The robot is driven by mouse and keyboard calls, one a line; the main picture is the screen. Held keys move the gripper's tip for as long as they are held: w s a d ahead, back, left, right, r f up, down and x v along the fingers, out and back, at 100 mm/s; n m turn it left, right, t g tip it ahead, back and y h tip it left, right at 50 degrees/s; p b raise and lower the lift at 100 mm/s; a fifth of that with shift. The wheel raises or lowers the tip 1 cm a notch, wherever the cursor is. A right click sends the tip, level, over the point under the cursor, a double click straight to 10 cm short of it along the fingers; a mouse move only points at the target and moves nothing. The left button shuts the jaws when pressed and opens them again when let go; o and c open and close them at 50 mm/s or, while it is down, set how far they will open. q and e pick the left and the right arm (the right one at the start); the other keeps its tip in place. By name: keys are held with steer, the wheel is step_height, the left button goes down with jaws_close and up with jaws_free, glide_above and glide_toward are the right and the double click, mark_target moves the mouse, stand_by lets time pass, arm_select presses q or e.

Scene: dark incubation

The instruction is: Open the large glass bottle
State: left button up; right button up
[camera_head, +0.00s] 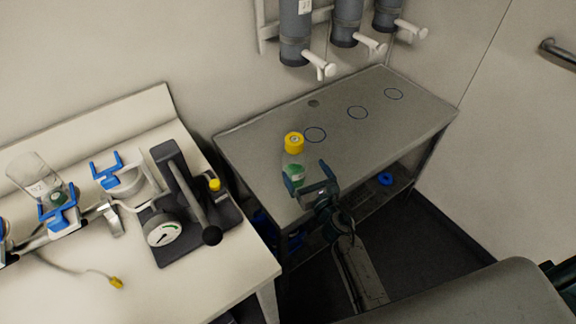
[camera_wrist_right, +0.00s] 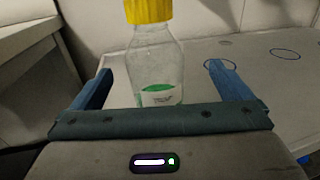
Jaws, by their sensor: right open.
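The large glass bottle (camera_head: 292,165) stands upright near the front left edge of the grey table, with its yellow cap (camera_head: 294,142) on. It is clear, with a green and white label. My right gripper (camera_head: 304,172) is open at the bottle, below cap height. In the right wrist view the bottle (camera_wrist_right: 155,70) stands between the two spread blue fingers (camera_wrist_right: 160,75), with visible room on both sides. The yellow cap (camera_wrist_right: 148,10) is cut off by the top edge there. The bottle's base is hidden behind the gripper. My left gripper is not in view.
The grey table (camera_head: 375,125) has several marked circles and clear room right of the bottle. Grey cylinders with white handles (camera_head: 295,30) hang on the wall above. A white bench (camera_head: 95,290) at left holds a lever device with a gauge (camera_head: 163,229), a glass vessel (camera_head: 32,172) and blue clamps.

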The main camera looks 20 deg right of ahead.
mark_target(295, 160)
steer(key=shift+w+a, duration=0.1)
steer(key=shift+w, duration=0.55)
steer(key=shift+w+a, duration=0.25)
steer(key=shift+w, duration=0.35)
steer(key=w, duration=0.1)
steer(key=w+a, duration=0.1)
steer(key=w, duration=0.1)
steer(key=shift+w+r, duration=0.1)
steer(key=shift+w, duration=0.65)
steer(key=shift+s, duration=0.1)
steer(key=shift+c, duration=1)
steer(key=c, duration=1.2)
arm_select(q)
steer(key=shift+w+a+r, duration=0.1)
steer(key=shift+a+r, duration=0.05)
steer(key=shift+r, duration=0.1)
steer(key=shift+p, duration=0.35)
arm_select(e)
steer(key=shift+r, duration=0.1)
